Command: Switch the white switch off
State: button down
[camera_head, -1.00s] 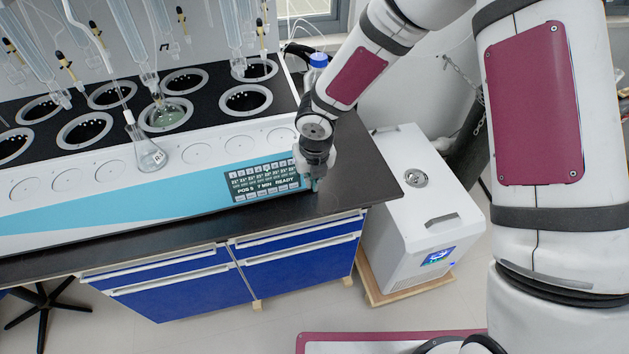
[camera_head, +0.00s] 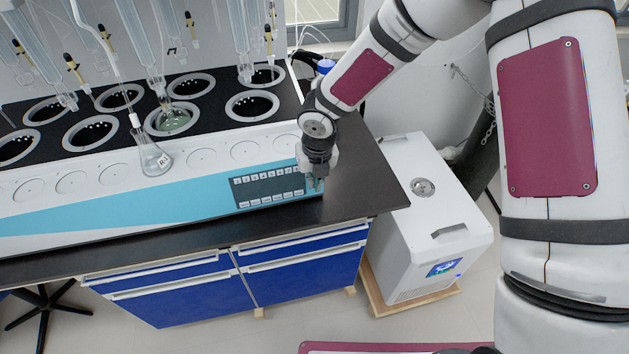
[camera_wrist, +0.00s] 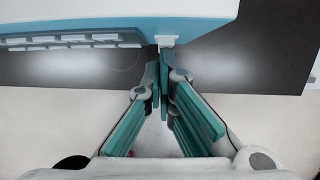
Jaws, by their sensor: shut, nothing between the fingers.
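The white switch (camera_wrist: 166,41) shows in the wrist view as a small white piece on the lower front edge of the distiller. The distiller (camera_head: 120,215) is a long white and light-blue unit on the black bench. Its display panel (camera_head: 268,187) is dark, with no green or white readout. My gripper (camera_wrist: 160,70) is shut and empty, its teal fingertips just in front of the switch. I cannot tell whether they touch it. In the head view my gripper (camera_head: 317,186) is at the distiller's right front corner and hides the switch.
The black bench top (camera_head: 365,185) is clear to the right of the distiller. A white box unit (camera_head: 437,225) stands on the floor beside the bench. Glass flasks and tubes, such as the flask (camera_head: 155,160), stand along the distiller. Blue drawers (camera_head: 185,295) are below.

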jog(key=shift+r, duration=0.2)
jog(key=shift+r+p, duration=0.3)
jog(key=shift+r, duration=0.35)
jog(key=shift+s, duration=0.1)
